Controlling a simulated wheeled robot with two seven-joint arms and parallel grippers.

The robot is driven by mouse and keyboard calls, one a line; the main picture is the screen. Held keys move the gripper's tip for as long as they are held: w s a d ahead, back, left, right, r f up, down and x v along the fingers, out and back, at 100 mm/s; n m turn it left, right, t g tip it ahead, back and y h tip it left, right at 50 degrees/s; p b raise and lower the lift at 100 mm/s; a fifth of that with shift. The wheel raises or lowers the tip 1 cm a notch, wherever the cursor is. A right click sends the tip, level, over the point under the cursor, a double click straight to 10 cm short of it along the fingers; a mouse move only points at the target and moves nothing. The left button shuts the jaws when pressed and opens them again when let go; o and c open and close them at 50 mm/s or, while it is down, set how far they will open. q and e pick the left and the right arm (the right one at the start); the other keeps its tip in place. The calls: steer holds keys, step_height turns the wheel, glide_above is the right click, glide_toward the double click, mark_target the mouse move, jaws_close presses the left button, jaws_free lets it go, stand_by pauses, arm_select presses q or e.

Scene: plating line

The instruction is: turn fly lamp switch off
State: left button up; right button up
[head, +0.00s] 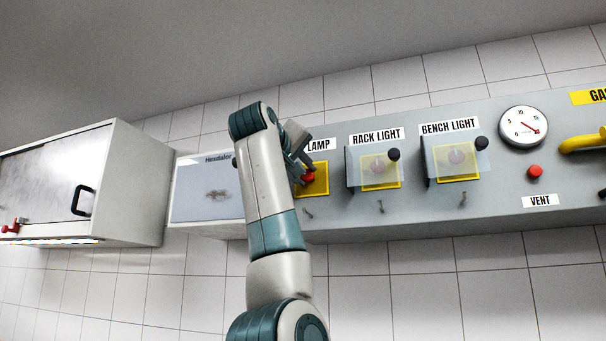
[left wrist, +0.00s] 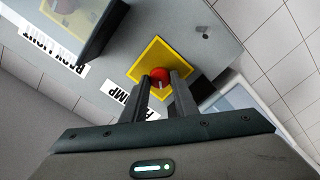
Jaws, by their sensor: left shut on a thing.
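The fly lamp switch (head: 309,178) is a red knob on a yellow plate (head: 322,180) on the grey wall panel, under a label whose visible part reads "LAMP" (head: 320,145). In the left wrist view the red knob (left wrist: 160,75) sits on its tilted yellow plate (left wrist: 176,55), with a pale mark on it. My left gripper (head: 304,172) is at the knob. In the left wrist view its two fingers (left wrist: 161,86) stand on either side of the knob, shut on it. My left arm hides part of the label and plate. My right gripper is not in view.
The rack light (head: 366,183) and bench light (head: 474,162) switches to the right have clear covers with black knobs. Farther right are a gauge (head: 523,126), a red vent button (head: 535,172) and a yellow gas handle (head: 580,143).

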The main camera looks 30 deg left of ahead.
arm_select(q)
steer(key=n, duration=0.4)
steer(key=shift+n, duration=0.4)
steer(key=shift+f+n, duration=0.1)
steer(key=shift+n, duration=1.6)
steer(key=o, duration=1)
steer(key=shift+a, duration=0.1)
steer(key=shift+s, duration=0.15)
